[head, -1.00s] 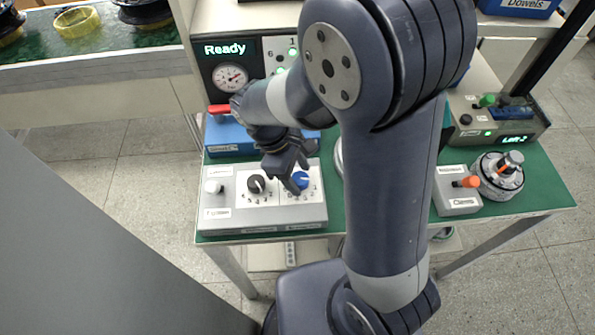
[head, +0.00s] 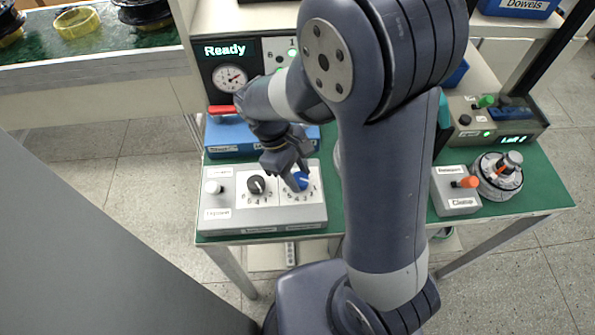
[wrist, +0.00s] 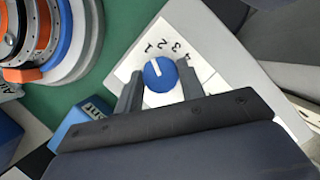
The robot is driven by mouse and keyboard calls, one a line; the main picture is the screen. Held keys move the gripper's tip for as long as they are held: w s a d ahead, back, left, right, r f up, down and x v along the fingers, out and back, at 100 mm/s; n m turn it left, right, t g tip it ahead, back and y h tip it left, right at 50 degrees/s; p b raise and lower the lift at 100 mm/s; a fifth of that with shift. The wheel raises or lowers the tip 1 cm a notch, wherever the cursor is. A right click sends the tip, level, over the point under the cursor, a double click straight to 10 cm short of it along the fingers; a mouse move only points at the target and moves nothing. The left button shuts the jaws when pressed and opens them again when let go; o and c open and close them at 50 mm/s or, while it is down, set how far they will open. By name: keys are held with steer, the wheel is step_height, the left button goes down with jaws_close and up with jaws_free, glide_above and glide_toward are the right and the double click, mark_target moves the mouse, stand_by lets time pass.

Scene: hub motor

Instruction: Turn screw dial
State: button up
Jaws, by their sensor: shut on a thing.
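A pale control box (head: 222,222) on the green table carries a black dial (head: 256,185) and a blue dial (head: 301,181), each with printed numbers around it. My gripper (head: 295,180) is over the blue dial. In the wrist view the two fingers of my gripper (wrist: 159,83) are shut on the blue dial (wrist: 160,75), one on each side. I cannot read the dial labels clearly.
A white button (head: 213,187) sits left on the same box. Behind it are a blue box (head: 228,137) with a red handle and a "Ready" display (head: 225,50). A small box with an orange knob (head: 466,182) and a round motor part (head: 497,178) stand right.

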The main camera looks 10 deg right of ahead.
steer(key=m, duration=0.2)
steer(key=m+g+y, duration=0.1)
steer(key=m, duration=0.2)
steer(key=shift+w+d+m+y+p, duration=0.1)
steer(key=shift+w+m+y+p, duration=0.05)
steer(key=shift+m+y+p, duration=0.2)
steer(key=m+y, duration=0.1)
steer(key=m, duration=0.1)
steer(key=m+y, duration=0.1)
steer(key=m, duration=0.2)
steer(key=shift+d+g, duration=0.15)
steer(key=shift+g, duration=0.25)
steer(key=m+y, duration=0.1)
steer(key=m, duration=0.1)
steer(key=m+y, duration=0.1)
steer(key=m, duration=0.2)
steer(key=shift+d+m, duration=0.15)
steer(key=shift+m, duration=0.2)
steer(key=m+t+y, duration=0.1)
steer(key=m, duration=0.4)
steer(key=shift+d+m+t+y+p, duration=0.1)
steer(key=shift+m+t+y+p, duration=0.2)
steer(key=shift+t+y+p, duration=0.1)
steer(key=o, duration=1)
steer(key=v, duration=1)
steer(key=shift+r, duration=0.4)
steer(key=shift+d, duration=0.15)
